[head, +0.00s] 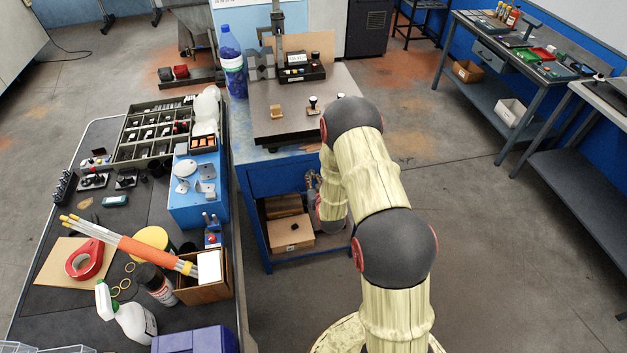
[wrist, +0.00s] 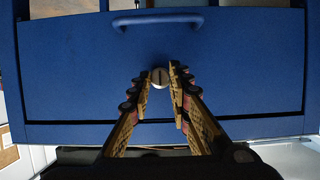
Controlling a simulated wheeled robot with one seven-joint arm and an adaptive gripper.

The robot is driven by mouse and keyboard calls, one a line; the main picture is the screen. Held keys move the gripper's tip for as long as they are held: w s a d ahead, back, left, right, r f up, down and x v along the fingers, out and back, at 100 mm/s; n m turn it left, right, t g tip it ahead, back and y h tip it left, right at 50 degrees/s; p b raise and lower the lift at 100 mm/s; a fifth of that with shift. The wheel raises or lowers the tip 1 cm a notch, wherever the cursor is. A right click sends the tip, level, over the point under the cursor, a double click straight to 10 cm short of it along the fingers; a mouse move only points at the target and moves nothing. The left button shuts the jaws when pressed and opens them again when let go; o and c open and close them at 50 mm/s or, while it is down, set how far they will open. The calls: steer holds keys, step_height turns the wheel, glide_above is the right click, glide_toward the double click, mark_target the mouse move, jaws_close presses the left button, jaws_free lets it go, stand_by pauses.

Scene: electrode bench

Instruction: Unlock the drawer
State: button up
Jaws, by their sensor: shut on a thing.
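The blue drawer (wrist: 70,70) fills most of the wrist view, its front face toward me and apparently flush with its frame. A blue bar handle (wrist: 158,20) is near the top of that view. Below it is a round metal lock (wrist: 160,77) with a dark slot that looks close to upright. My gripper (wrist: 160,80) has one finger on each side of the lock and is shut on it. In the head view the drawer (head: 280,179) is under the bench top; my arm covers its right part and hides the lock and most of the gripper.
The bench top (head: 285,125) holds a blue bottle (head: 232,62) and small parts. Below the drawer, an open shelf holds a cardboard box (head: 288,233). A cluttered dark table (head: 60,215) stands close on the left. The floor (head: 480,240) to the right is clear.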

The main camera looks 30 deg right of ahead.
steer(key=shift+b, duration=0.35)
jaws_close()
steer(key=shift+w+a+f+n+h+b, duration=0.1)
steer(key=shift+a+n+h+b, duration=0.05)
steer(key=shift+n+h+b, duration=0.35)
steer(key=shift+a+f+n+h+b, duration=0.1)
steer(key=shift+n+h+b, duration=0.2)
steer(key=shift+n+b, duration=0.3)
steer(key=n+h+b, duration=0.2)
steer(key=n+b, duration=0.1)
steer(key=shift+a+n, duration=0.15)
steer(key=shift+n, duration=0.25)
steer(key=n+h+b, duration=0.1)
steer(key=n, duration=0.1)
steer(key=n+t+h+b, duration=0.1)
steer(key=n, duration=0.2)
steer(key=n+h+b, duration=0.1)
steer(key=n, duration=0.2)
steer(key=shift+w+a+f+h+b, duration=0.1)
steer(key=shift+f+h+b, duration=0.2)
steer(key=shift+h+b, duration=0.1)
steer(key=o, duration=0.9)
jaws_free()
steer(key=shift+o, duration=0.3)
